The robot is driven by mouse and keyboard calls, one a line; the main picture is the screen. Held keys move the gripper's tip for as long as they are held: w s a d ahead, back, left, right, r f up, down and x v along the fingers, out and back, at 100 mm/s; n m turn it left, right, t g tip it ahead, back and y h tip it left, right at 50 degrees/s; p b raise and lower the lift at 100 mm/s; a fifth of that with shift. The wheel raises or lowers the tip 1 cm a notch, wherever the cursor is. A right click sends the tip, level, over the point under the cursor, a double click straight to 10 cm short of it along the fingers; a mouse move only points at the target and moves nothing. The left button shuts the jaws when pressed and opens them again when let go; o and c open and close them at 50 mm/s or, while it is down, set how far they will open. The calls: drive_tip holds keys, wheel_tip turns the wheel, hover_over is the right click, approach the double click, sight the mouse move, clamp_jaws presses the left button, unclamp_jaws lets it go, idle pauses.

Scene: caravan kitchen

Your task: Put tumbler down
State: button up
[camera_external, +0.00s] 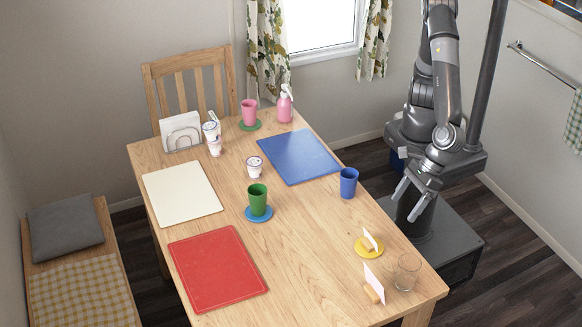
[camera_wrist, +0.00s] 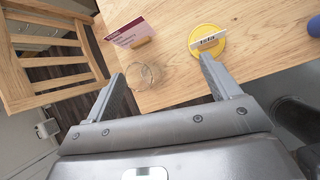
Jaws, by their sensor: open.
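My gripper (camera_external: 404,206) is open and empty off the right edge of the table; its spread fingers also show in the wrist view (camera_wrist: 162,68). A blue tumbler (camera_external: 348,183) stands upright on the bare wood near the right table edge, left of my gripper and apart from it. A green tumbler (camera_external: 257,199) stands on a blue coaster (camera_external: 259,214). A pink tumbler (camera_external: 249,112) stands on a green coaster (camera_external: 251,125) at the back. A clear glass (camera_external: 405,272) stands at the near right corner; it also shows in the wrist view (camera_wrist: 143,75).
A yellow coaster (camera_external: 369,252) holds a small card stand; another card (camera_external: 374,281) stands by the glass. Blue (camera_external: 298,156), white (camera_external: 182,194) and red (camera_external: 217,267) mats lie on the table (camera_external: 310,235). White cups (camera_external: 254,167), a napkin holder and a pink bottle (camera_external: 285,104) stand farther back.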

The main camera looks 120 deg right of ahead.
drive_tip(key=d+r+m+h, duration=0.1)
drive_tip(key=d+r+m, duration=0.4)
drive_tip(key=d, duration=0.4)
drive_tip(key=d+r+m+g, duration=0.1)
drive_tip(key=d+r+m, duration=0.2)
drive_tip(key=d+m, duration=0.5)
drive_tip(key=d+r+m+h, duration=0.1)
drive_tip(key=d+r+m, duration=0.35)
drive_tip(key=d, duration=0.65)
drive_tip(key=s+d+r+m+y, duration=0.1)
drive_tip(key=s+d+r+m, duration=0.1)
drive_tip(key=s+d+m, duration=1.2)
drive_tip(key=shift+s+d+r+m+y, duration=0.25)
drive_tip(key=shift+d+m, duration=0.2)
drive_tip(key=shift+m, duration=0.7)
drive_tip(key=shift+f, duration=0.1)
